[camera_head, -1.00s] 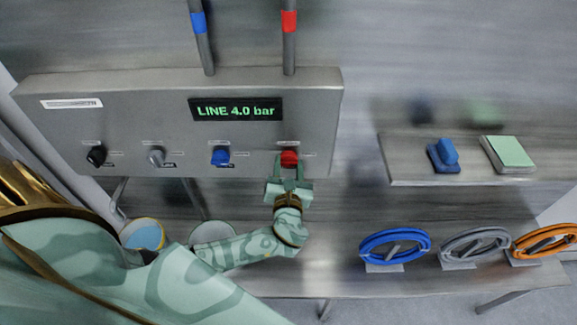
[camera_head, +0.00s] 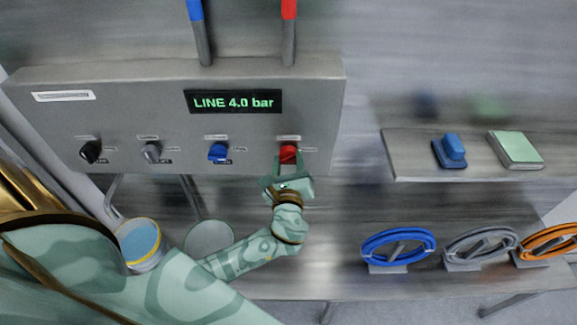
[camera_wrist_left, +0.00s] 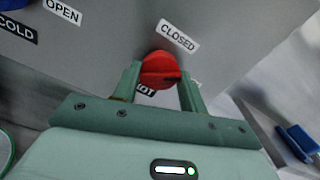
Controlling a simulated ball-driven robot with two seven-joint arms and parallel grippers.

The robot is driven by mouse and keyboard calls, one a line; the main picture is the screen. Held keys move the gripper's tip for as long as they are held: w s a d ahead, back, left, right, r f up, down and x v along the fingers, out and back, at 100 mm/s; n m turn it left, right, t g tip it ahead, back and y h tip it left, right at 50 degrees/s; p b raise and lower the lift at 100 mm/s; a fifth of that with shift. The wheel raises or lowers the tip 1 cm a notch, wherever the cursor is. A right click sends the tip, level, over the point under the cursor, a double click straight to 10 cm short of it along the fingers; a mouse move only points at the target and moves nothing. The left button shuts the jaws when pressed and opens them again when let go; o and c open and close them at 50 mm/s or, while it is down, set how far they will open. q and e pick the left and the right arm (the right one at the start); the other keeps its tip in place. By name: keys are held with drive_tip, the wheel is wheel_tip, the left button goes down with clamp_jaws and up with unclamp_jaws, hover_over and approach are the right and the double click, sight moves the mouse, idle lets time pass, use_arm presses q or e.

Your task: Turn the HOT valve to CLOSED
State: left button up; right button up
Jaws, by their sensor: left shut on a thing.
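The red HOT valve knob (camera_head: 288,154) sits at the right end of the row on the grey panel, below the red-banded pipe. In the left wrist view the red knob (camera_wrist_left: 161,70) lies between my fingers, with a CLOSED label (camera_wrist_left: 178,37) above it and a partly covered HOT label below it. My left gripper (camera_head: 282,164) reaches up to the knob and is shut on it; the gripper also shows in the left wrist view (camera_wrist_left: 160,85), and looks rolled relative to the panel. My right gripper is not in view.
The blue knob (camera_head: 218,152) is left of the red one, then grey and black knobs. The display (camera_head: 233,101) reads LINE 4.0 bar. A shelf (camera_head: 400,160) holds a blue brush and a green pad. Coiled hoses hang at the lower right. A bucket (camera_head: 140,243) stands lower left.

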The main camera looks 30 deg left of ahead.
use_arm(q)
drive_tip(key=n+b, duration=0.2)
drive_tip(key=n, duration=0.1)
drive_tip(key=shift+f+n, duration=0.15)
drive_tip(key=shift+n, duration=0.25)
drive_tip(key=n+b, duration=0.3)
drive_tip(key=shift+n+b, duration=1.35)
drive_tip(key=shift+n, duration=0.75)
drive_tip(key=o, duration=1)
drive_tip(key=shift+a, duration=0.1)
